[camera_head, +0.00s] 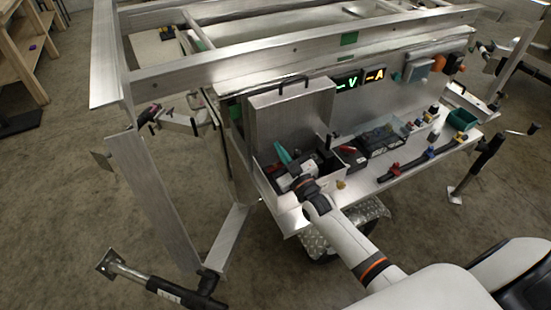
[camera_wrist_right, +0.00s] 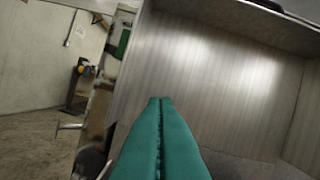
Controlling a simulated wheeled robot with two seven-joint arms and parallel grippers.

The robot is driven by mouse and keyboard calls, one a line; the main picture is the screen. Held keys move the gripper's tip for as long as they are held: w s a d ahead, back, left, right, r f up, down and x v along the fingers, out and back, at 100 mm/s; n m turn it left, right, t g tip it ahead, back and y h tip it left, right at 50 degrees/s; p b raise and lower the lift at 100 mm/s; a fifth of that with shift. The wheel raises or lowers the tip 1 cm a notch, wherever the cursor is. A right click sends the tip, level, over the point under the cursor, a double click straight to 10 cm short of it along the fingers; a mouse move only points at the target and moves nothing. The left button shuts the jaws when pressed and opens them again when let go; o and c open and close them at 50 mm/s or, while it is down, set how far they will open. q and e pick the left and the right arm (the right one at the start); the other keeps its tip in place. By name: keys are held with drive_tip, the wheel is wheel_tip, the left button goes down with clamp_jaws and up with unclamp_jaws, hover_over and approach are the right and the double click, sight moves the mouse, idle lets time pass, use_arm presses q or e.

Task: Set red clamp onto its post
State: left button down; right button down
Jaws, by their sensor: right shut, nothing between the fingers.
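A red clamp-like piece (camera_head: 394,168) lies at the front edge of the metal shelf (camera_head: 405,157), at the left end of a row with a blue piece (camera_head: 430,153) and a yellow one (camera_head: 456,138). I cannot tell which part is its post. My right gripper (camera_head: 283,156) has teal fingers, pressed together and empty, over the open metal box at the shelf's left end. The wrist view shows the teal fingers (camera_wrist_right: 160,103) in front of a bare metal wall. The red piece is well to the right of this gripper. My left gripper is not in view.
The metal box (camera_head: 325,181) holds dark items partly hidden by my right arm. A clear bin (camera_head: 385,138) and a green bin (camera_head: 462,119) stand on the shelf. Small coloured pieces (camera_head: 419,122) stand behind the row. Lit V and A displays (camera_head: 347,82) are above.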

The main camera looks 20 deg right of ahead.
use_arm(q)
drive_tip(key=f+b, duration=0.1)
drive_tip(key=b, duration=0.1)
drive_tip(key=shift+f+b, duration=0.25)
drive_tip(key=shift+b, duration=0.05)
use_arm(e)
drive_tip(key=a+v, duration=0.1)
drive_tip(key=v, duration=0.9)
drive_tip(key=shift+d+r, duration=0.3)
drive_tip(key=shift+d, duration=0.05)
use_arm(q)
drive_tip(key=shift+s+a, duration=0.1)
use_arm(e)
drive_tip(key=shift+s, duration=0.1)
